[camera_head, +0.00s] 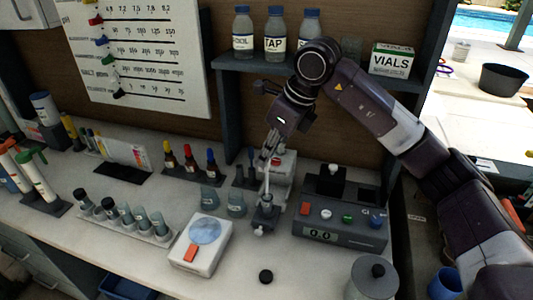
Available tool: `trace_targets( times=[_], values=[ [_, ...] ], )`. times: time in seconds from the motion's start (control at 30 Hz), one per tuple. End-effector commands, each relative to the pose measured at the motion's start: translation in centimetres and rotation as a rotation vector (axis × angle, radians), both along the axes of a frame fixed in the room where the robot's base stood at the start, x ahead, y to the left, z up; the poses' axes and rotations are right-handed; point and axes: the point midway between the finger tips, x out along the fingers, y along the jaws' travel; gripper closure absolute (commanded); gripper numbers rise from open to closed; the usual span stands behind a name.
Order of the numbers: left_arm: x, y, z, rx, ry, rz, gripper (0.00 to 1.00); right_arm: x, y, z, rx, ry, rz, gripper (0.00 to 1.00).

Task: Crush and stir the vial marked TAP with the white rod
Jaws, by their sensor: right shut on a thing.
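My right gripper (270,156) comes down from the upper right, shut on a thin white rod (266,182). The rod points down, nearly upright, with its lower end at a small vial (265,212) in a dark stand on the bench. I cannot tell whether the tip is inside the vial or touching its bottom. No marking on this vial is readable. My left gripper is out of view.
A grey meter with buttons (345,235) stands right of the vial. A white device with a blue disc (203,258) is left of it. Two clear containers (236,206) stand close by. A loose black cap (266,276) lies in front. A vial rack (150,238) is further left.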

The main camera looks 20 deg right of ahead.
Motion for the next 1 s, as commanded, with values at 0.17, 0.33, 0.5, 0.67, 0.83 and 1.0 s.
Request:
trace_targets(
  times=[0.17, 0.33, 0.5, 0.67, 0.83, 1.0],
  values=[
    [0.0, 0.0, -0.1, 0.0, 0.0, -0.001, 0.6, 0.0, 0.0, -0.1, 0.0, 0.0, 0.0, 1.0],
    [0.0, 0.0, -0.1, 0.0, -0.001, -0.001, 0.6, 0.0, 0.0, -0.1, 0.0, 0.0, 0.0, 1.0],
    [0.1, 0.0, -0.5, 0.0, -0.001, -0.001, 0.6, 0.0, 0.0, -0.6, -0.001, 0.001, 0.0, 1.0],
    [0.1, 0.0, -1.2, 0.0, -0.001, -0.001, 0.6, 0.0, 0.0, -1.5, -0.001, 0.001, 0.0, 1.0],
    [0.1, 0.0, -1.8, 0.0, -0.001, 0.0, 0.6, 0.0, 0.0, -2.4, -0.001, 0.001, 0.0, 1.0],
    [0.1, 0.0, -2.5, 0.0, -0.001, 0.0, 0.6, 0.0, 0.0, -3.2, -0.001, 0.001, 0.0, 1.0]
  ],
)
